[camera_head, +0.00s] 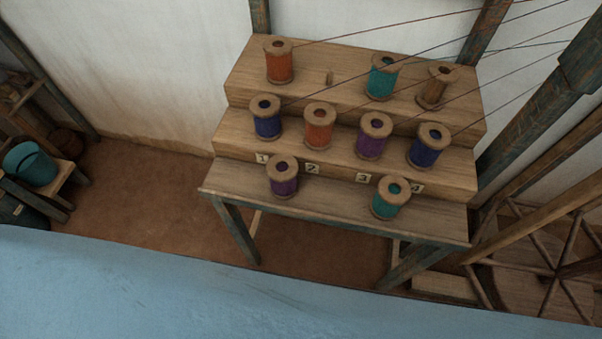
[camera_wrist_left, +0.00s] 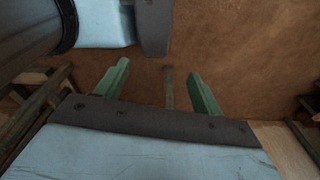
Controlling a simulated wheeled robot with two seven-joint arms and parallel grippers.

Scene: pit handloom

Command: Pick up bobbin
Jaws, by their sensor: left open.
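Several wooden bobbins wound with thread stand upright on a stepped wooden rack (camera_head: 455,178) in the head view. The top step holds an orange bobbin (camera_head: 279,62), a teal bobbin (camera_head: 382,77) and a brown bobbin (camera_head: 436,88). The middle step holds a blue bobbin (camera_head: 267,118), an orange-red bobbin (camera_head: 319,127), a purple bobbin (camera_head: 373,137) and a dark blue bobbin (camera_head: 428,146). The front ledge holds a purple bobbin (camera_head: 283,178) and a teal bobbin (camera_head: 390,198). My left gripper (camera_wrist_left: 158,75) is open and empty in the left wrist view, over brown floor. My right gripper is not seen.
Threads run from the rack toward the upper right. Wooden posts and a spoked wheel (camera_head: 550,275) are at the right. A teal bucket (camera_head: 30,163) sits on a stool at the left. The floor (camera_head: 140,205) left of the rack is clear.

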